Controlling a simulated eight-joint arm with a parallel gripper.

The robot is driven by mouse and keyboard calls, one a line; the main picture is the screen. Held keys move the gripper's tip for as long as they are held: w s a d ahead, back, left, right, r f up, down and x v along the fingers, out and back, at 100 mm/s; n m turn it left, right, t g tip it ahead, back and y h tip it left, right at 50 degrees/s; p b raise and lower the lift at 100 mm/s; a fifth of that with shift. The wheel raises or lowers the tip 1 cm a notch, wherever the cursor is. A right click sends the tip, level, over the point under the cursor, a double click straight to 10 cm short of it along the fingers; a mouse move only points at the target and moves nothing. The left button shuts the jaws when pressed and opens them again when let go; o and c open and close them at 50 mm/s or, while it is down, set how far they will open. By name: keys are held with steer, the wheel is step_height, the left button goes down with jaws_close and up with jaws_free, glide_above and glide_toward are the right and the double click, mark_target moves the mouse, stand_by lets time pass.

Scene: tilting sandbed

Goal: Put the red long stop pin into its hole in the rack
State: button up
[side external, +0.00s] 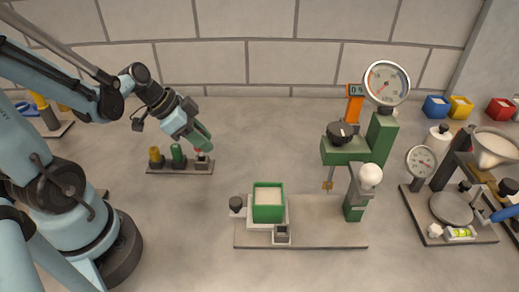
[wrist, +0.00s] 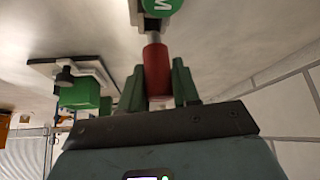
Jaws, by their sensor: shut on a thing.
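The red long stop pin (wrist: 156,70) sits between the green fingers of my gripper (wrist: 157,92) in the wrist view, its grey shank pointing away from the gripper. In the side view my gripper (side external: 203,149) is shut on it, tilted down over the right end of the rack (side external: 180,171). Only a bit of red (side external: 198,150) shows there. A green pin (side external: 178,155) and a yellow pin (side external: 154,157) stand upright in the rack. The green pin's cap (wrist: 162,5) marked M shows beyond the shank. I cannot tell whether the shank is in its hole.
A baseplate (side external: 330,235) with a green sand-filled box (side external: 268,204) and a green gauge stand (side external: 381,138) is to the right. A dial device (side external: 420,160) is farther right. The floor between rack and baseplate is clear. A block wall is behind.

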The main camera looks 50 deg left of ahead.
steer(key=shift+f, duration=1.65)
steer(key=o, duration=1.1)
steer(key=shift+v, duration=6.05)
steer(key=shift+w, duration=0.1)
steer(key=w+d+n+y, duration=0.1)
steer(key=d+n, duration=0.1)
steer(key=d, duration=0.1)
steer(key=w+d+n+t+y, duration=0.1)
steer(key=w+d+n, duration=0.1)
steer(key=d, duration=0.1)
steer(key=w+d+n+y, duration=0.1)
steer(key=w+d+n, duration=0.1)
steer(key=d, duration=0.1)
steer(key=shift+w+r, duration=0.15)
steer(key=shift+r, duration=0.15)
